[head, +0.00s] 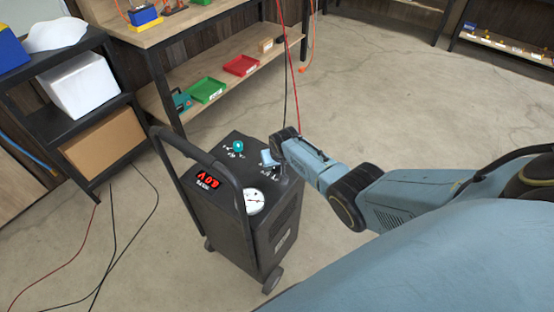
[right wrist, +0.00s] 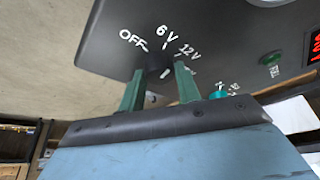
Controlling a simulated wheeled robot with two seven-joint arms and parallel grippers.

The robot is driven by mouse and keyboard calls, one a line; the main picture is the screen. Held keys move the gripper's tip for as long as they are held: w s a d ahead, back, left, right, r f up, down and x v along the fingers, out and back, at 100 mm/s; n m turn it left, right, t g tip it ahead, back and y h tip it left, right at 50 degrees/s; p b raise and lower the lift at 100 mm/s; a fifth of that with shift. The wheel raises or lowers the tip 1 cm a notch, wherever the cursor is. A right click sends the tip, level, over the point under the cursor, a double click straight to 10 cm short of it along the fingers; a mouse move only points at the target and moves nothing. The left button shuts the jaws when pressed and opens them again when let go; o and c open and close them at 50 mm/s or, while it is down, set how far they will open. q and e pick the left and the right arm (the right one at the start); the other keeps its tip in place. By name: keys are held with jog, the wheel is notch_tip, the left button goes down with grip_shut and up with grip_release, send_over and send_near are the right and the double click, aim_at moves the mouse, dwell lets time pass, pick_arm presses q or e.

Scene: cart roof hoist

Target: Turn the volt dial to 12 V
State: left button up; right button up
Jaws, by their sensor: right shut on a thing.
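The volt dial (right wrist: 158,66) is a dark knob on the top panel of a black wheeled cart (head: 232,222). The labels OFF, 6 V and 12 V show around it in the right wrist view, and a further label is partly covered by a finger. My right gripper (right wrist: 158,88) has its green fingers on either side of the dial, shut on it. The fingers partly hide the knob, so its exact pointing is hard to tell. The cart's red display (head: 207,181) appears to read 6.0 V. My left gripper is not in view.
A teal knob (head: 238,146) and a white round gauge (head: 254,201) are also on the cart, beside its black handle (head: 226,166). A workbench with green (head: 207,90) and red (head: 241,65) trays stands behind. A dark shelf (head: 88,150) is at left. Open floor lies right.

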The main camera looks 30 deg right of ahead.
jog(key=m+h, duration=0.1)
jog(key=m, duration=0.1)
jog(key=shift+w+a+m, duration=0.1)
jog(key=shift+m, duration=0.3)
jog(key=shift+m+g+h+b, duration=0.6)
jog(key=shift+m+b, duration=0.05)
jog(key=shift+m, duration=1.15)
jog(key=o, duration=1)
